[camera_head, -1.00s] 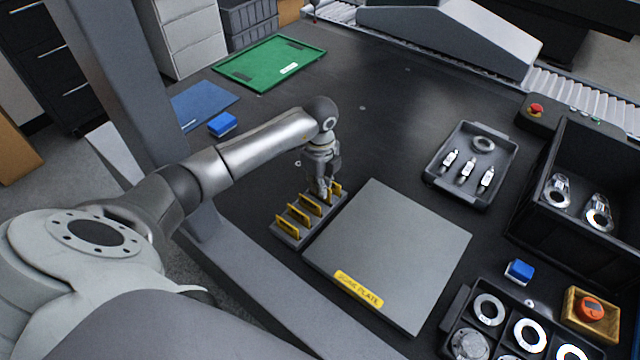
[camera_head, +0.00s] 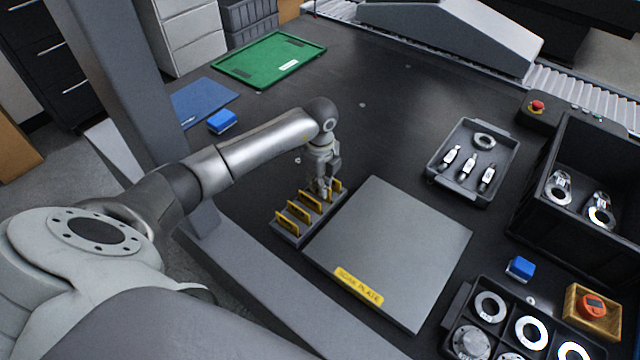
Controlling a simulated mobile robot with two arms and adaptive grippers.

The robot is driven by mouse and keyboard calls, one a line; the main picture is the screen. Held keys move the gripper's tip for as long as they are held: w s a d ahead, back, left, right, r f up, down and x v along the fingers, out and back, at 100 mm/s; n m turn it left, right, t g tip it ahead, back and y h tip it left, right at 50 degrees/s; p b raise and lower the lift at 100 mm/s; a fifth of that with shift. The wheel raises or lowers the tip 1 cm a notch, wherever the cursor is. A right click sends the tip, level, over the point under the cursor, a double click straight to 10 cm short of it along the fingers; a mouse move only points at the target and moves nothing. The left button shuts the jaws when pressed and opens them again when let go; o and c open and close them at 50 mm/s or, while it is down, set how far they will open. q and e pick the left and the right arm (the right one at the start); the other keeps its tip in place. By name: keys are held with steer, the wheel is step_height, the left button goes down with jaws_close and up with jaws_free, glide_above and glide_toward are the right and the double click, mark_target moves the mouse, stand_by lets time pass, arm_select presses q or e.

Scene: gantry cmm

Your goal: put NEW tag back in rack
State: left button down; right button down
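A grey rack (camera_head: 288,236) with several upright yellow tags (camera_head: 299,211) stands on the dark table, left of the grey plate. My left gripper (camera_head: 325,192) points down at the rack's far end, beside the farthest yellow tag (camera_head: 337,186). Its fingers partly hide that tag and the slots there. I cannot tell whether the fingers are closed on a tag or apart from it. No lettering on the tags can be read. My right gripper is not in view.
The grey plate (camera_head: 400,250) with a yellow label lies close to the rack's right side. A tray (camera_head: 448,192) with metal parts, a black bin (camera_head: 545,232) and a ring tray (camera_head: 459,300) stand at the right. A grey gantry post (camera_head: 125,80) stands at left.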

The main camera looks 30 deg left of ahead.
arm_select(q)
steer(key=shift+f, duration=0.4)
steer(key=c, duration=1.6)
jaws_free()
steer(key=shift+o, duration=0.5)
steer(key=shift+o, duration=0.9)
steer(key=shift+r+p, duration=2.85)
steer(key=shift+r, duration=0.7)
